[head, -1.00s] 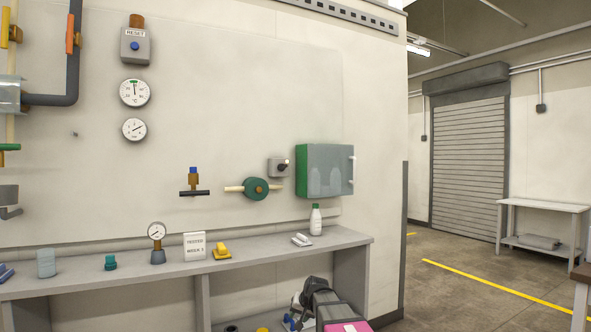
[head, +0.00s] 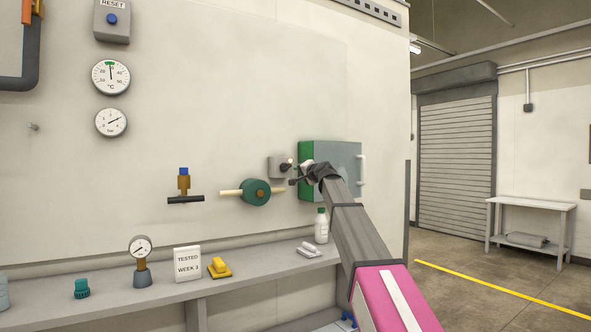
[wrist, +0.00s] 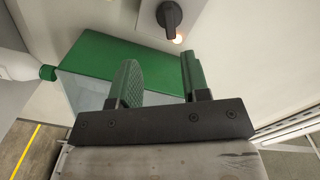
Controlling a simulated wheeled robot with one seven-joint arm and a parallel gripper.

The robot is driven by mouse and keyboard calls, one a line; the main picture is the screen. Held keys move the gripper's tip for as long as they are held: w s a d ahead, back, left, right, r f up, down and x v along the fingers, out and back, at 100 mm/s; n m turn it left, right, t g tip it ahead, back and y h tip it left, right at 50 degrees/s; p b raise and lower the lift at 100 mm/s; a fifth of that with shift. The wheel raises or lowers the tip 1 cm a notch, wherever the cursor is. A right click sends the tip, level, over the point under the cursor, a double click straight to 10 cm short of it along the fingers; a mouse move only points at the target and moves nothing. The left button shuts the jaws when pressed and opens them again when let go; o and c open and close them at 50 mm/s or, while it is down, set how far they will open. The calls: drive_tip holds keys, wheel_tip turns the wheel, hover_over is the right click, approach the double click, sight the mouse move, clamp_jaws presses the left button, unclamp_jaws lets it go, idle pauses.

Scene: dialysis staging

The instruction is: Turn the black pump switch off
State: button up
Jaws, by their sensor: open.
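The black pump switch (head: 286,165) is a dark rotary knob on a small grey box (head: 275,168) on the wall, left of the green-sided cabinet. In the wrist view the black knob (wrist: 170,15) is at the top, with a small glowing orange-white spot just below it. My gripper (head: 298,174) is raised at the wall, just right of and slightly below the switch. In the wrist view my gripper (wrist: 158,72) has its two green-padded fingers apart with nothing between them. The fingertips point towards the knob, with a visible gap to it.
The cabinet (head: 330,165) with its pale handle is partly behind my arm, close to the fingers. A green valve (head: 256,192) with a wooden-coloured bar is left of my gripper. Below, the shelf (head: 165,300) holds a white bottle (head: 321,228) and a yellow item (head: 219,267).

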sight(289, 167)
drive_tip(key=x, duration=0.3)
drive_tip(key=r+x, duration=0.1)
drive_tip(key=x, duration=0.7)
drive_tip(key=shift+w+d+r, duration=0.15)
drive_tip(key=shift+w+r, duration=0.1)
drive_tip(key=shift+r, duration=0.1)
clamp_jaws()
